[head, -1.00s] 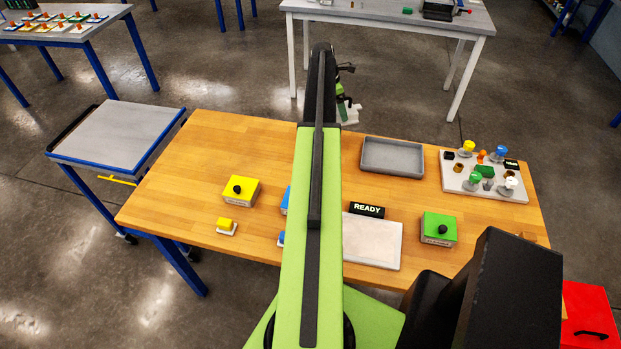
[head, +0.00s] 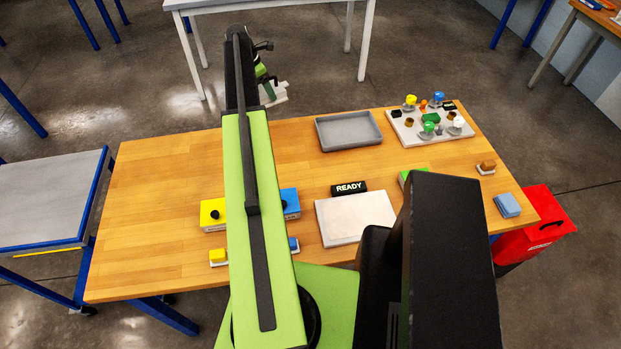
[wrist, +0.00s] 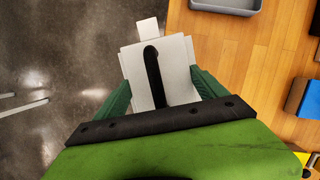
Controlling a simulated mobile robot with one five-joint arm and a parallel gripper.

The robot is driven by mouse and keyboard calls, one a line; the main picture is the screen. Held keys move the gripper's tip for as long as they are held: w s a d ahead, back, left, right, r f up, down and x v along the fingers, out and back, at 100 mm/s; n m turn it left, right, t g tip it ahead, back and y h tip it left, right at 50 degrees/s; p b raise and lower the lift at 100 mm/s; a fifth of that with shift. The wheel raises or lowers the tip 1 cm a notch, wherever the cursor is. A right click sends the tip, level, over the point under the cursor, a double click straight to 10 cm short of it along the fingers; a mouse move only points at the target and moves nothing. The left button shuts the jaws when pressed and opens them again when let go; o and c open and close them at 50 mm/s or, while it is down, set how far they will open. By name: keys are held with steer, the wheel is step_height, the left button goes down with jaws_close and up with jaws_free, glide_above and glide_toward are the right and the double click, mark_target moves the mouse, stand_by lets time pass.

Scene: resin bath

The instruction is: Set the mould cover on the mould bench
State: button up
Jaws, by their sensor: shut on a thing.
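My gripper (head: 266,88) is shut on the mould cover (head: 276,96), a white plate held out beyond the far edge of the wooden bench (head: 150,190), above the floor. In the wrist view the cover (wrist: 178,78) is a pale plate with a black bar handle, between the green fingers of my gripper (wrist: 158,90). Bare floor lies to its left and the bench to its right. The frames do not label which table is the mould bench.
A white table (head: 290,3) stands beyond. A red bin (head: 535,235) is right.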

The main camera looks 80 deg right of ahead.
steer(key=s+a+f+b, duration=0.1)
steer(key=s+a, duration=0.4)
steer(key=s, duration=0.3)
steer(key=s+a+f+b, duration=0.1)
steer(key=s+a, duration=0.3)
steer(key=s, duration=0.4)
steer(key=w+a+f+b, duration=0.1)
steer(key=w+f+b, duration=0.1)
steer(key=w, duration=0.1)
steer(key=w+a+f+b, duration=0.1)
steer(key=w+f+b, duration=0.1)
steer(key=w, duration=0.2)
steer(key=w+a+f+b, duration=0.1)
steer(key=w+f+b, duration=0.2)
steer(key=w, duration=0.1)
steer(key=shift+w+a, duration=0.1)
steer(key=shift+w, duration=0.15)
step_height(320, 180, down, 4)
steer(key=b, duration=0.4)
steer(key=shift+f, duration=0.15)
steer(key=o, duration=2)
steer(key=shift+r, duration=0.2)
steer(key=p+v, duration=1.1)
steer(key=v, duration=0.1)
steer(key=shift+a+p, duration=0.15)
steer(key=shift+p, duration=0.15)
